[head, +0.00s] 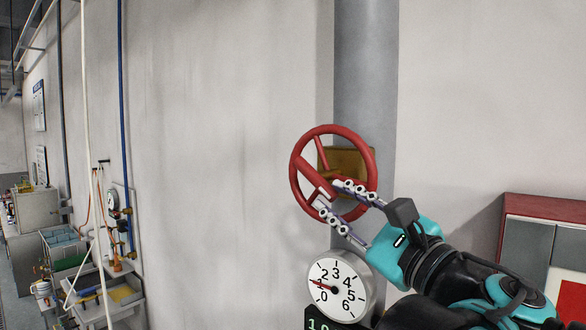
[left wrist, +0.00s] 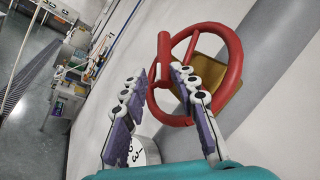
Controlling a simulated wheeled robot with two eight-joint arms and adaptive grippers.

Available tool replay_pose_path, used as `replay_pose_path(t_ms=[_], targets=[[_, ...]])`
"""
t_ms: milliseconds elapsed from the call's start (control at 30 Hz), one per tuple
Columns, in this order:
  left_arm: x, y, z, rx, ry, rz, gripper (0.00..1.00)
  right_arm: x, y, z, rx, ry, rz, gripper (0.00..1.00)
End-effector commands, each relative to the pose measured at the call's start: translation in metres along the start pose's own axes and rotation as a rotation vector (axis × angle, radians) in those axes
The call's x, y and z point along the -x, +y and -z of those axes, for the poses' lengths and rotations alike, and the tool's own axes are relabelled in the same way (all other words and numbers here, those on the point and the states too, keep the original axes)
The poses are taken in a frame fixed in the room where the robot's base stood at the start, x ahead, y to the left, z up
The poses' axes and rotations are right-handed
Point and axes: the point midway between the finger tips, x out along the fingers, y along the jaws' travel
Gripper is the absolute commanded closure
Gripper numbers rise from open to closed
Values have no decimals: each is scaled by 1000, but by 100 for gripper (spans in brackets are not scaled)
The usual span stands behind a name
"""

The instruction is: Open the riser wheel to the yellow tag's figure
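The red riser wheel (head: 374,165) stands upright in front of the grey pipe. A brownish-yellow plate (head: 353,160) sits behind it, and no figure on it is readable. My left gripper (head: 331,194) is at the wheel's lower middle with its fingers apart. In the left wrist view a red bar (left wrist: 163,55) of the wheel (left wrist: 236,72) shows between and beyond the fingers of the gripper (left wrist: 153,78); contact is unclear. A round white dial (head: 340,304) below the wheel is marked 0 to 6, its red needle near 1. My right gripper is out of view.
The grey pipe (head: 366,60) runs up the pale wall. A dark digital display (head: 322,322) under the dial is cut off by the frame's edge. A red-topped grey cabinet (head: 545,208) stands at the right. Benches with trays (head: 122,294) are far left; the wall between is bare.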

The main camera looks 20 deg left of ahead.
Motion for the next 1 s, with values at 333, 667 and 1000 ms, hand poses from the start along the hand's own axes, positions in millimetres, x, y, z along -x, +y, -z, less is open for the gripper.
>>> replay_pose_path(t_ms=[333,667,1000], targets=[[-22,-4,-4,-3,-7,4,73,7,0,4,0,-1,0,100],[-70,-4,-4,-2,-6,4,73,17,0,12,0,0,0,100],[-78,-4,-2,-1,-4,6,73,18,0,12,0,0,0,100]])
